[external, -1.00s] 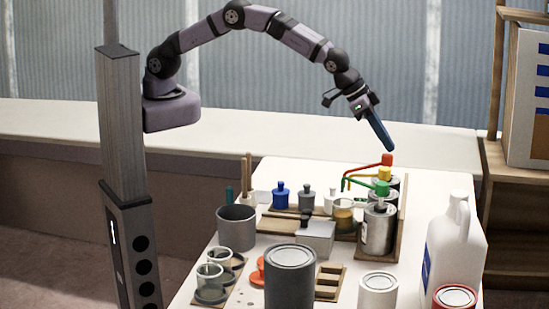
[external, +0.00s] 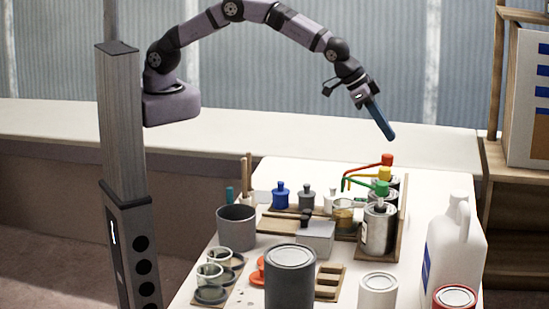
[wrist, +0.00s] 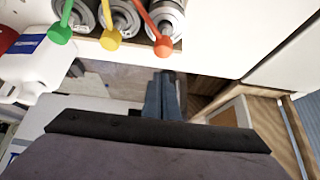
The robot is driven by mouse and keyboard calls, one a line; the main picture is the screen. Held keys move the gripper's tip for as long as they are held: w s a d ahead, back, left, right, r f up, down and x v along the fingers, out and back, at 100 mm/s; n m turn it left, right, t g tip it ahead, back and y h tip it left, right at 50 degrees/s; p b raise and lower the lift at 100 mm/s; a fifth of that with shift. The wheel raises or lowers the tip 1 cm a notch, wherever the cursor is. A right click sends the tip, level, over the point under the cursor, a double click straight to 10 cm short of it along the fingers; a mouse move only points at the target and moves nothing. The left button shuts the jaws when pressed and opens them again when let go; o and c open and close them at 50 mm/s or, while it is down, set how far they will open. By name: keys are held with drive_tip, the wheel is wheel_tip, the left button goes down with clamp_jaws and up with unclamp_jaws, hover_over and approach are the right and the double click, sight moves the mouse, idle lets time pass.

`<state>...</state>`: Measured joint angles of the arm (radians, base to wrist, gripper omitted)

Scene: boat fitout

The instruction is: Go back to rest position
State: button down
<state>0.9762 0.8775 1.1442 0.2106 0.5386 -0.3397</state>
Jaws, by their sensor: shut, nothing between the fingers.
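My gripper (external: 381,120) is shut and empty, with its blue fingers together. It is in the air above the back right of the white table, higher than the pump cans. In the wrist view the fingers of my gripper (wrist: 163,95) point towards the table edge beside the red pump knob. The cans have a red knob (external: 387,160), a yellow knob (external: 384,173) and a green knob (external: 381,188). The fingertips are apart from all of them.
A white jug (external: 455,250) stands at the right. A dark grey can (external: 290,280), a grey cup (external: 237,228) and small bottles (external: 281,196) crowd the table. A wooden shelf (external: 515,190) is at the right. The air around my gripper is free.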

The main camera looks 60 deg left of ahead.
drive_tip(key=w+a+r+n+g+y, duration=0.1)
drive_tip(key=a+n+y, duration=0.1)
drive_tip(key=a, duration=1.5)
drive_tip(key=w+a+r+n+g+y, duration=0.1)
drive_tip(key=w+a+n+y, duration=0.15)
drive_tip(key=a, duration=1.45)
drive_tip(key=s+a+f+n+g, duration=0.2)
drive_tip(key=s+a+f+n, duration=0.1)
drive_tip(key=s+a, duration=1.7)
drive_tip(key=shift+s+a+f+n+g, duration=0.15)
drive_tip(key=shift+s+a+n+g, duration=0.2)
drive_tip(key=shift+s+n, duration=0.5)
wheel_tip(320, 180, down, 27)
drive_tip(key=b, duration=2.7)
